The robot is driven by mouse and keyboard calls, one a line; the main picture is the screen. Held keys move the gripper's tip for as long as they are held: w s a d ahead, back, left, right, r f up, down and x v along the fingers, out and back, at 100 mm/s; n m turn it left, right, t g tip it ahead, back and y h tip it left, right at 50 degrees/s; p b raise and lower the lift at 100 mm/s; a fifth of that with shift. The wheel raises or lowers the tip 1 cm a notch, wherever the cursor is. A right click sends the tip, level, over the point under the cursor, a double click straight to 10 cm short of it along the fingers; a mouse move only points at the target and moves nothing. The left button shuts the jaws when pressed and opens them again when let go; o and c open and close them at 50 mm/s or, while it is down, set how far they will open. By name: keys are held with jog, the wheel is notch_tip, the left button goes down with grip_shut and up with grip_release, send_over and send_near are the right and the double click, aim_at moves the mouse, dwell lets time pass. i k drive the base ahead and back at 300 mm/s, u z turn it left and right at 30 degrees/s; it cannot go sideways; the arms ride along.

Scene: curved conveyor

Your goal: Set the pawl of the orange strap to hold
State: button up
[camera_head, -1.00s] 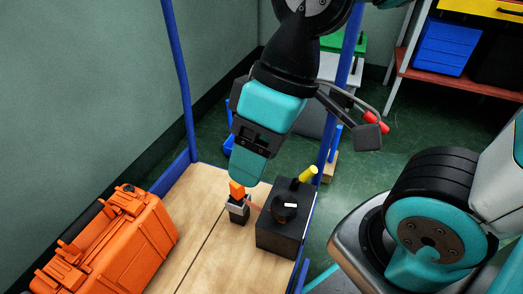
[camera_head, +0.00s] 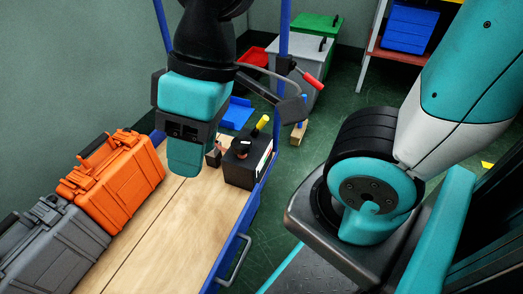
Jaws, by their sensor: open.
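My gripper (camera_head: 187,158) hangs fingers-down over the wooden tabletop (camera_head: 180,215), left of a small dark metal piece (camera_head: 212,157) at the table's far end. The gripper partly covers this piece. It may be the ratchet of the orange strap; its pawl cannot be made out. The fingers are seen side-on, one in front of the other, and nothing shows held in them. A black box (camera_head: 240,172) with a dark round knob and a yellow-tipped lever (camera_head: 262,122) stands just right of the metal piece.
An orange case (camera_head: 115,185) and a grey case (camera_head: 50,250) line the table's left side. Blue posts (camera_head: 283,50) rise at the table's far end. Grey and green bins (camera_head: 305,65) stand on the floor behind. The tabletop's middle is clear.

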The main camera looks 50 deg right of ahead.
aim_at(265, 119)
jog(key=u, duration=0.3)
jog(key=k, duration=0.5)
jog(key=z, duration=0.7)
jog(key=i, duration=0.65)
jog(key=z, duration=0.45)
